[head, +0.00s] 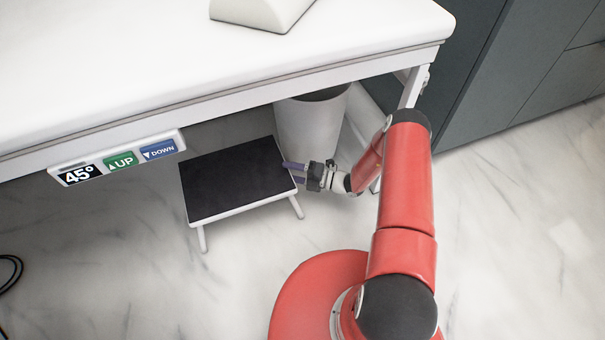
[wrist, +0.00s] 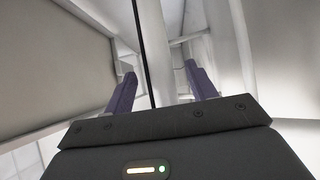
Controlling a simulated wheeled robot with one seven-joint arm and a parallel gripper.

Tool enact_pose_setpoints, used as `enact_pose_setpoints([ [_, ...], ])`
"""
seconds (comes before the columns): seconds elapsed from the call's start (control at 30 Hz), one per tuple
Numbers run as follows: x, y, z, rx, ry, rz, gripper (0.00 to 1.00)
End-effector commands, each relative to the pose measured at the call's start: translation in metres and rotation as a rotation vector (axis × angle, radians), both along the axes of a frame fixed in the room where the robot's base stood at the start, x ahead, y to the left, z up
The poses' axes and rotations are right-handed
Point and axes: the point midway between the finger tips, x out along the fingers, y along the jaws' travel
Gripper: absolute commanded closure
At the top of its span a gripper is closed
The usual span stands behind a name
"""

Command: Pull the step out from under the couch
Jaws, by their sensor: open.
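The step (head: 232,182) is a low stool with a black top, white rim and white legs. In the head view it stands upright on the floor, its back part in under the couch (head: 330,66) and its front legs out in view. My gripper (head: 286,168) is at the right edge of the step's top, fingers pointing left. In the wrist view the two purple fingers (wrist: 159,76) are apart. A thin dark strip, apparently the step's top seen edge-on (wrist: 144,50), runs between them. I cannot tell whether either finger touches it.
A white bin (head: 308,128) stands behind the step, close to my gripper. A couch leg (head: 411,88) is to the right, near my arm. A control panel (head: 119,158) hangs on the couch's edge. Black cable (head: 10,272) lies far left. The floor in front is clear.

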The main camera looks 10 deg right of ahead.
Motion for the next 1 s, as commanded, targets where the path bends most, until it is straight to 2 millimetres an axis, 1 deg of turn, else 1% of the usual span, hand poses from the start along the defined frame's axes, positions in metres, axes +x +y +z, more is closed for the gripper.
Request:
enact_pose_setpoints([
  [0.03, 0.002, 0.008, 0.0, 0.001, -0.001, 0.003, 0.44],
  [0.2, 0.009, 0.022, 0.0, 0.001, -0.001, 0.002, 0.44],
  [0.33, 0.011, 0.026, 0.0, 0.0, -0.001, 0.001, 0.44],
  [0.57, 0.011, 0.026, 0.0, 0.0, -0.001, 0.0, 0.44],
  [0.67, 0.011, 0.026, 0.0, 0.0, -0.001, 0.0, 0.55],
  [1.0, 0.01, 0.026, 0.0, 0.0, -0.001, 0.0, 1.0],
])
